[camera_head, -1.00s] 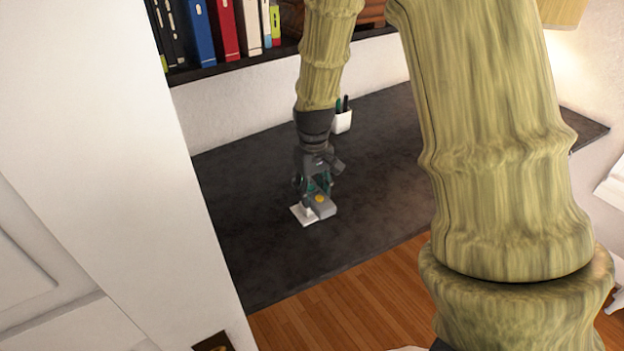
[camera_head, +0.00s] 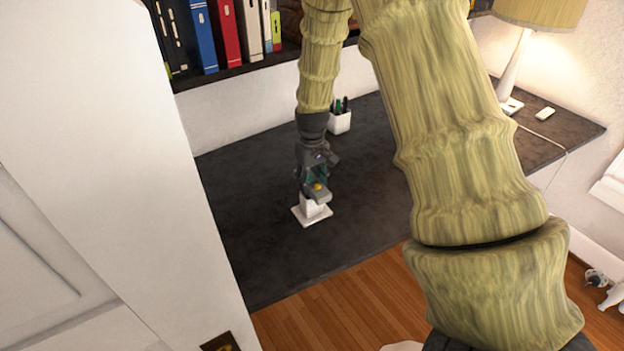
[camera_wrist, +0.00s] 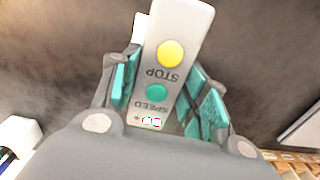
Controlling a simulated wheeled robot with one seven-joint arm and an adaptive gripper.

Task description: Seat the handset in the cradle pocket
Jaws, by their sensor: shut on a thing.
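The handset (camera_wrist: 165,60) is light grey with a yellow button, a teal button and the words STOP and SPEED. My gripper (camera_head: 314,182) is shut on its sides, with teal finger pads (camera_wrist: 205,105) on both sides in the wrist view. In the head view, the handset (camera_head: 320,193) is at the white cradle (camera_head: 326,217), overlapping its upper part. The cradle stands on the dark desk on a flat base. Only a white sliver of what seems to be the cradle (camera_wrist: 140,27) shows beyond the handset in the wrist view. The pocket is hidden, so I cannot tell whether the handset is inside.
A white pen cup (camera_head: 340,122) stands behind my gripper on the desk (camera_head: 250,215). Books (camera_head: 228,35) line the shelf above. A lamp (camera_head: 515,75) and a small white object (camera_head: 545,113) are at the right. The desk around the cradle is mostly clear.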

